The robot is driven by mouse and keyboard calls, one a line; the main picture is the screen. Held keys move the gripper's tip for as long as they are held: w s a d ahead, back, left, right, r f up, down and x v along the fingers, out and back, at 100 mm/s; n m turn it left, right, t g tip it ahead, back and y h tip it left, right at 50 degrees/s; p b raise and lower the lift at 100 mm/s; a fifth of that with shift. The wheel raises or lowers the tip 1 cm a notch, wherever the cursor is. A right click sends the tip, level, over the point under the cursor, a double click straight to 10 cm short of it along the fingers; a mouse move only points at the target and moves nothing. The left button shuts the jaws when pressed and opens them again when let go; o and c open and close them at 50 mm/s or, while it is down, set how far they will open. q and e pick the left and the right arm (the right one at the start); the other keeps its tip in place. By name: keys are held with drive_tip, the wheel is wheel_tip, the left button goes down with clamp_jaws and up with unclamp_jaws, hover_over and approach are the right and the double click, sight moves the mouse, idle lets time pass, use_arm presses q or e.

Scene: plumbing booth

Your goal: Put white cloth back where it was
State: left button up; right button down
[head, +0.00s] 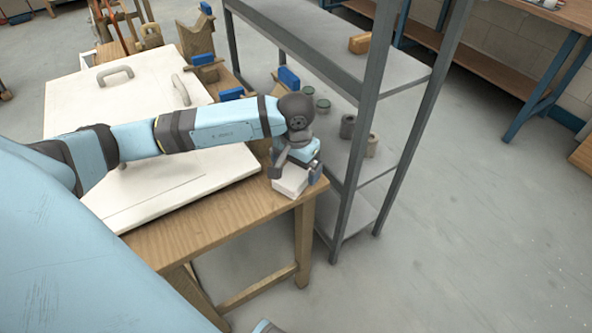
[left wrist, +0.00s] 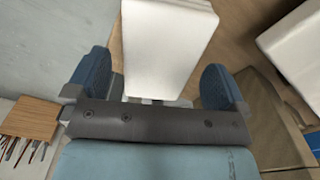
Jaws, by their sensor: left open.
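The white cloth (head: 290,181) is a folded, block-like stack at the right corner of the wooden table (head: 222,228). My left gripper (head: 297,172) is at the cloth, at the end of the arm reaching across the white board. In the left wrist view the cloth (left wrist: 166,42) lies between the two blue fingers of the open gripper (left wrist: 156,78), with a visible gap on each side. The cloth's underside is hidden, so I cannot tell whether it rests fully on the table. My right gripper is not in view.
A white board with grey handles (head: 140,95) covers much of the table. A grey metal shelf (head: 372,75) stands close to the right of the gripper, with grey cylinders (head: 347,127) and a wooden block (head: 360,43) on it. Open floor lies to the front right.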

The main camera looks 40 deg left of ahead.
sight(296, 171)
use_arm(q)
wheel_tip(296, 171, up, 10)
drive_tip(key=shift+p, duration=0.45)
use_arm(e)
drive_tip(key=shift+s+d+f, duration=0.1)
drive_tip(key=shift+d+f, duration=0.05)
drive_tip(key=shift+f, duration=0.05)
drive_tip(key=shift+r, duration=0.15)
use_arm(q)
drive_tip(key=shift+s+f, duration=0.1)
drive_tip(key=shift+s, duration=0.05)
